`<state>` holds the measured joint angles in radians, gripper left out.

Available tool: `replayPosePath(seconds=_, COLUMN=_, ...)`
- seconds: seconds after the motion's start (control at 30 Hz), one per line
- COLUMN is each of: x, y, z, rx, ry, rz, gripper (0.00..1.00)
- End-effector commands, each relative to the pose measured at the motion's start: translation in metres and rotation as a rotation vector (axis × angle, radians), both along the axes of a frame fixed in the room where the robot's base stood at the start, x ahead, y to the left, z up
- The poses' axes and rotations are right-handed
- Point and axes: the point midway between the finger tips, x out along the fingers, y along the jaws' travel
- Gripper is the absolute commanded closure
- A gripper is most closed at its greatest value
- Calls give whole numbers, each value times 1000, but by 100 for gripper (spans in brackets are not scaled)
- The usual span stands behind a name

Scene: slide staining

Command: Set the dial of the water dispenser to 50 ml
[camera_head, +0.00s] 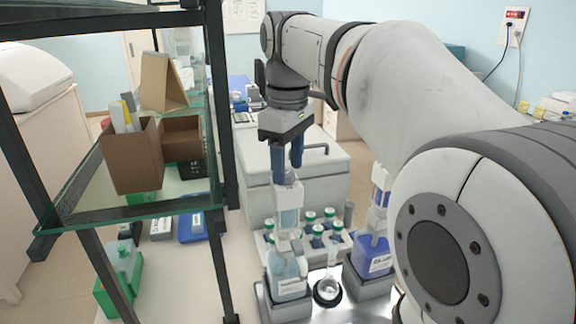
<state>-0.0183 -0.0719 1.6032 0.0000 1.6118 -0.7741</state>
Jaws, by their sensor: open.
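A bottle-top dispenser with a clear bottle (288,278) stands upright on the bench, below my gripper. It looks like the water dispenser, but its label is too small to read. Its pale upper body (289,217) rises toward my gripper. My gripper (297,172) points down with its blue fingers apart, at the dispenser's top. I cannot tell whether the fingers touch it. The dial and its setting cannot be made out. A second dispenser with a blue bottle (372,258) stands to the right, partly behind my arm.
A small glass flask (327,291) stands between the dispensers. Several green-capped bottles (318,230) stand in a rack behind. A dark-framed glass shelf (90,205) with brown boxes (134,158) rises close on the left. A green container (122,277) sits below the shelf.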

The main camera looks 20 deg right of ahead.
Motion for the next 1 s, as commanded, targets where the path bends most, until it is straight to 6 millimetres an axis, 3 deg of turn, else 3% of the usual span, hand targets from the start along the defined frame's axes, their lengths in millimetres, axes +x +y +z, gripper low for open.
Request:
replayPosePath(seconds=0.13, x=0, y=0, z=-10, rx=0, ry=-1, rz=-1, gripper=51)
replayPosePath(seconds=0.4, x=0, y=-1, z=-12, rx=0, ry=-1, rz=-2, gripper=51)
replayPosePath(seconds=0.9, x=0, y=-1, z=-12, rx=0, ry=-1, rz=-3, gripper=92)
replayPosePath(seconds=1.0, x=0, y=-1, z=-12, rx=0, ry=-1, rz=-4, gripper=96)
